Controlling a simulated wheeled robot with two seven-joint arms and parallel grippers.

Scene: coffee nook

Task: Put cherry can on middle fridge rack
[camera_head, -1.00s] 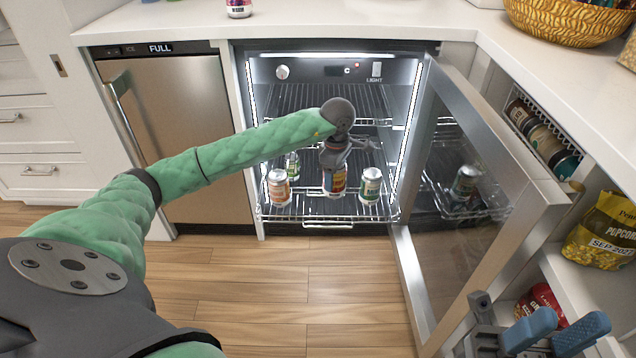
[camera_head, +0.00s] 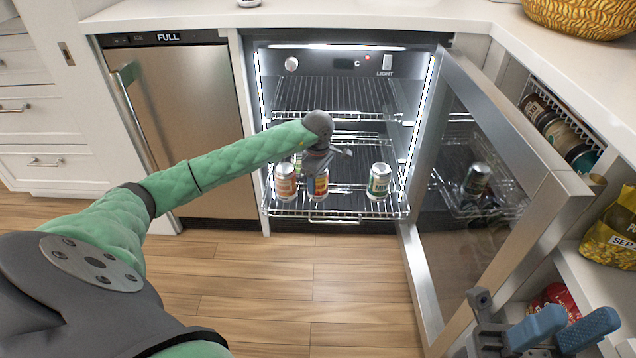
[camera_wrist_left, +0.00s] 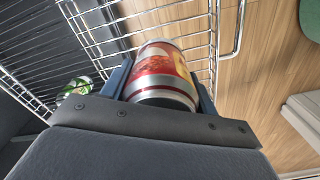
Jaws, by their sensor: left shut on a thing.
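My left gripper (camera_head: 318,170) is shut on a red and yellow can (camera_head: 318,187), which I take as the cherry can. The left wrist view shows this can (camera_wrist_left: 162,72) upright between the blue fingers. It is at the front of the pulled-out lower fridge rack (camera_head: 345,215), close beside an orange and silver can (camera_head: 286,182); I cannot tell whether its base touches the rack. The middle rack (camera_head: 362,141) is above and behind, partly hidden by my gripper. My right gripper (camera_head: 560,332) is open and empty at the bottom right.
A green-labelled can (camera_head: 379,182) stands on the lower rack to the right. Another green can (camera_wrist_left: 78,87) shows in the left wrist view. The top rack (camera_head: 335,95) looks empty. The open fridge door (camera_head: 470,200) fills the right side.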

